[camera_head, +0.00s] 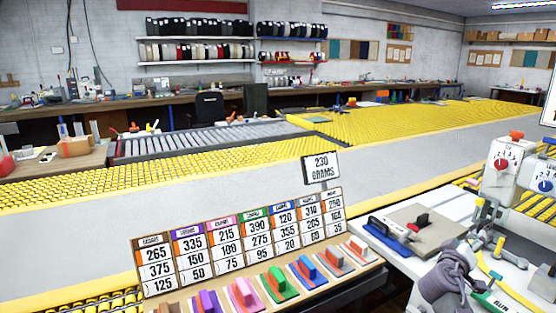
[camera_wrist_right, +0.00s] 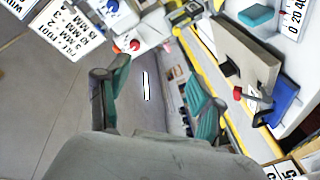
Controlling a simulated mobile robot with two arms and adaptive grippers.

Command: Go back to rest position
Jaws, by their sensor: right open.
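My right gripper (camera_head: 500,275) is at the lower right of the head view, over the near edge of the white machine table. In the right wrist view my right gripper (camera_wrist_right: 160,102) shows its two teal-padded fingers spread wide apart, with nothing held between them. Floor and the table's edge show beyond the gap. My left gripper is not in the head view.
Coloured handled blocks (camera_head: 278,285) line a wooden ledge under number cards (camera_head: 240,240). Yellow roller conveyors (camera_head: 400,122) lie behind.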

